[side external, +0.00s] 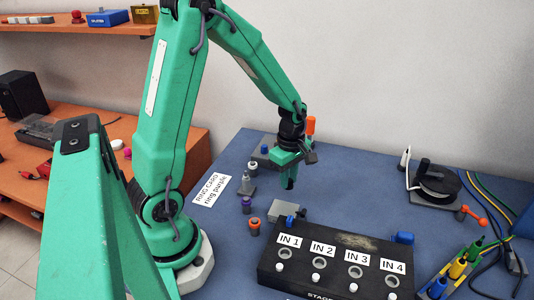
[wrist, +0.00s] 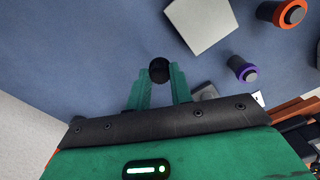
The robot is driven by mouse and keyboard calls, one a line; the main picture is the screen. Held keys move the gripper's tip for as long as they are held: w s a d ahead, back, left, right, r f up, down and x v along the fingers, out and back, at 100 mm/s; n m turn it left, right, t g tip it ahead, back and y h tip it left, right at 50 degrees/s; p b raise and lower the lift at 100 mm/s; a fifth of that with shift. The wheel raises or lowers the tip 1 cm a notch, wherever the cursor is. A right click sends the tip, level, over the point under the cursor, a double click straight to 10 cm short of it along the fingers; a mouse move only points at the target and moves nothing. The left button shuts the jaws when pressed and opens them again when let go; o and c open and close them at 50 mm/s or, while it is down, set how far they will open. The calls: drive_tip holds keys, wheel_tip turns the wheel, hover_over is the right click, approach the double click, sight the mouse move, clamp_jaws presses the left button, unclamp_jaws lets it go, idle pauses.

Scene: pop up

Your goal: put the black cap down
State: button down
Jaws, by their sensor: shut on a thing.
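My gripper (side external: 289,183) hangs above the blue table in the side view, fingers pointing down. It is shut on the black cap, which shows as a dark round end (wrist: 159,70) between the green fingertips in the wrist view. In the side view the cap (side external: 290,184) is a small dark shape at the fingertips. It appears to be held above the table; the exact gap is hard to tell.
A grey block (side external: 282,211), a purple-ringed post (side external: 246,204) and an orange-ringed post (side external: 254,226) stand near my gripper. The black stage box (side external: 345,241) with several sockets is in front. A cable reel (side external: 437,184) is at right. Blue table between is clear.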

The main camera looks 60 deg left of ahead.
sight(288, 198)
drive_tip(key=shift+f, duration=1.95)
drive_tip(key=shift+f, duration=0.15)
drive_tip(key=c, duration=1.3)
unclamp_jaws()
drive_tip(key=shift+o, duration=0.2)
wheel_tip(288, 198, up, 12)
drive_tip(key=shift+r, duration=0.1)
drive_tip(key=shift+r, duration=0.1)
